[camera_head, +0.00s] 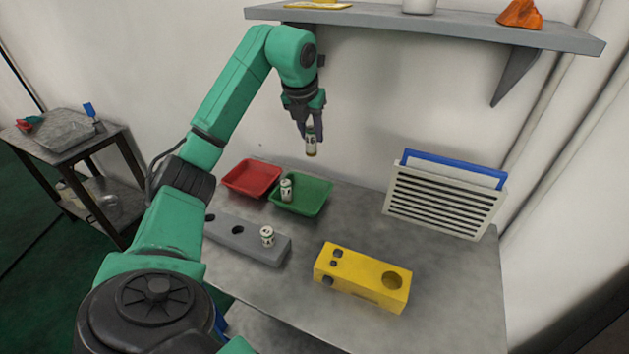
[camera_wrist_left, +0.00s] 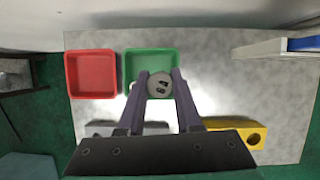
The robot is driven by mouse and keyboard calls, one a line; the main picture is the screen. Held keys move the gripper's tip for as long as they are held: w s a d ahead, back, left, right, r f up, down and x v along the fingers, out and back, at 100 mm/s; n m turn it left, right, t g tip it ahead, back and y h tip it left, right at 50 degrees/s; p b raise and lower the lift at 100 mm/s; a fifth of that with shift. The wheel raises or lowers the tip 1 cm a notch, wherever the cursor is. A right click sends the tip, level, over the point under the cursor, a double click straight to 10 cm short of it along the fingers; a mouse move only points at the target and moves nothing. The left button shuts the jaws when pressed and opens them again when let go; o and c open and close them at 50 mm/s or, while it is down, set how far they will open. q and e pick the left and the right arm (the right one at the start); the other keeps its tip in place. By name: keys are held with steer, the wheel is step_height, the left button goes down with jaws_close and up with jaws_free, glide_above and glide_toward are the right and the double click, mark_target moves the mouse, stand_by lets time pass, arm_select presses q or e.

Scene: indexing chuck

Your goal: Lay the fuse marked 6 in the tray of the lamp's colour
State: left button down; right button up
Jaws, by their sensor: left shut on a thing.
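My left gripper (camera_head: 312,128) is shut on a white and dark fuse (camera_head: 311,149), held upright high above the table. In the left wrist view the fuse's round end (camera_wrist_left: 159,85) shows a dark mark I cannot read surely, and it overlaps the green tray (camera_wrist_left: 150,56). In the head view the green tray (camera_head: 312,198) holds another fuse (camera_head: 286,190) standing at its left side. The red tray (camera_head: 244,176) beside it looks empty. A third fuse (camera_head: 267,237) stands in the grey block (camera_head: 232,243). I cannot make out a lit lamp. My right gripper is not in view.
A yellow block (camera_head: 350,277) with round holes stands at the front. A white slatted rack (camera_head: 442,203) with a blue panel stands at the right. A shelf (camera_head: 440,24) hangs above. A side cart (camera_head: 100,137) stands at the left. The table's right front is clear.

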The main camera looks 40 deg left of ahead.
mark_target(308, 153)
arm_select(q)
steer(key=f, duration=0.4)
steer(key=s+f, duration=0.1)
steer(key=f, duration=0.1)
steer(key=shift+f+b, duration=0.25)
steer(key=shift+b, duration=0.15)
steer(key=f, duration=0.9)
steer(key=shift+w, duration=0.35)
steer(key=shift+f, duration=0.35)
steer(key=shift+w, duration=0.1)
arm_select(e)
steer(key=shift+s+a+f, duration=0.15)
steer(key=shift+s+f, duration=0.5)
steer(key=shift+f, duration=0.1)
arm_select(q)
steer(key=shift+f, duration=0.1)
steer(key=c, duration=0.6)
jaws_free()
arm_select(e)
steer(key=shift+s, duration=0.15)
arm_select(q)
steer(key=v, duration=1.2)
steer(key=shift+a, duration=0.1)
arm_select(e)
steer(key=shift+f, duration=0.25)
